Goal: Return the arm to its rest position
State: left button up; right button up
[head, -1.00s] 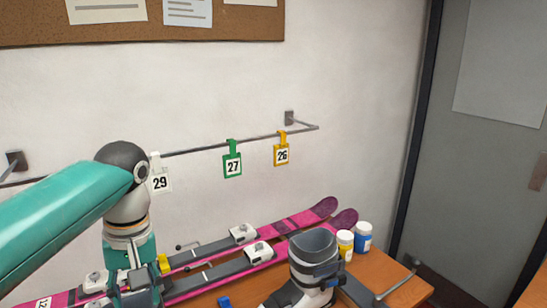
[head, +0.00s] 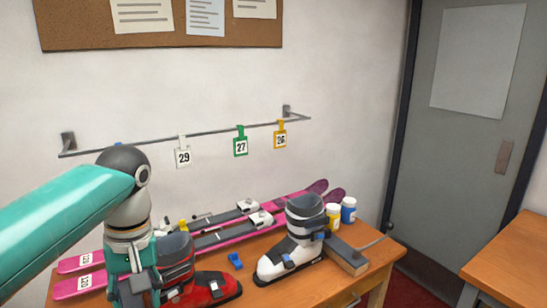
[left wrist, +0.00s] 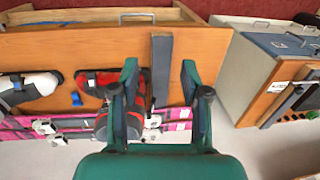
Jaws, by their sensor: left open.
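My left arm comes in from the left in the head view. Its left gripper (head: 135,288) points down at the front left of the bench, beside the red and black boot (head: 205,288), partly covering it. In the left wrist view the two fingers of the left gripper (left wrist: 160,75) stand apart with nothing held between them. The red boot (left wrist: 100,80) shows beside and behind the left-hand finger there; I cannot tell the exact gap. My right gripper is in neither view.
Pink skis (head: 85,283) lie along the wooden bench (head: 262,296). A white and grey boot (head: 300,245), a blue clip (head: 235,261) and a yellow and a blue jar (head: 348,210) stand on it. Numbered tags hang from a wall rail (head: 215,132). A cabinet (left wrist: 270,75) shows in the wrist view.

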pick_arm(q)
jog(key=w+d+f+m+h, duration=0.15)
jog(key=d+f, duration=0.25)
jog(key=f, duration=0.9)
jog(key=w+d+f+m+h, duration=0.1)
jog(key=d+f+m+h, duration=0.15)
jog(key=f, duration=1.15)
jog(key=s+d+f, duration=0.2)
jog(key=s+f, duration=0.7)
jog(key=f, duration=0.1)
jog(key=s+d+f+t+h, duration=0.1)
jog(key=s+f, duration=0.7)
jog(key=f, duration=0.1)
jog(key=shift+s+d+f, duration=0.4)
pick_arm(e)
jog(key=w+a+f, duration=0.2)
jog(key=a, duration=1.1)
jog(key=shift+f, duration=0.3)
